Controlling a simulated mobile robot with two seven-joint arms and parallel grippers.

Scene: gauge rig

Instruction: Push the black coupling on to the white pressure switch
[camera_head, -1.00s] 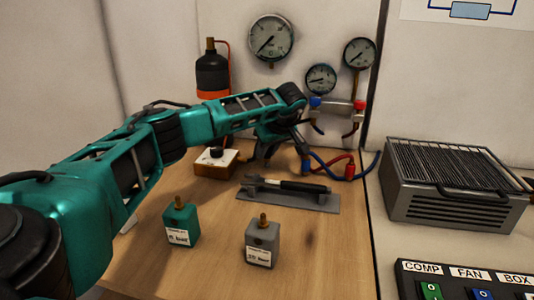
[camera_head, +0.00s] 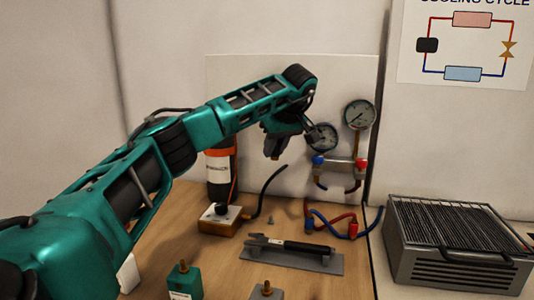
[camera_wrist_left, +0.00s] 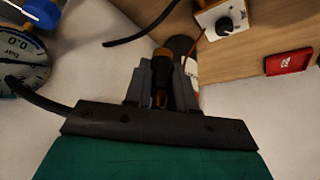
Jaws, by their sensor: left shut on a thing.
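My left gripper (camera_head: 273,150) is raised above the bench, in front of the back panel. It is shut on the black coupling (camera_wrist_left: 161,72), a dark piece with a copper-brown end between the fingers in the wrist view. Much of it is hidden by the fingers. A white block (camera_head: 129,273), which looks like the white pressure switch, stands at the bench's left, partly behind my arm and well away from the gripper. Its top fitting is not visible. My right gripper is not in view.
Green (camera_head: 184,282) and grey (camera_head: 267,292) blocks with brass nipples stand in front. A white box with a black knob (camera_head: 221,214) has a black hose (camera_head: 268,188) rising from it. A tool rack (camera_head: 300,259), an orange-banded bottle (camera_head: 219,175) and gauges (camera_head: 359,114) are nearby.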

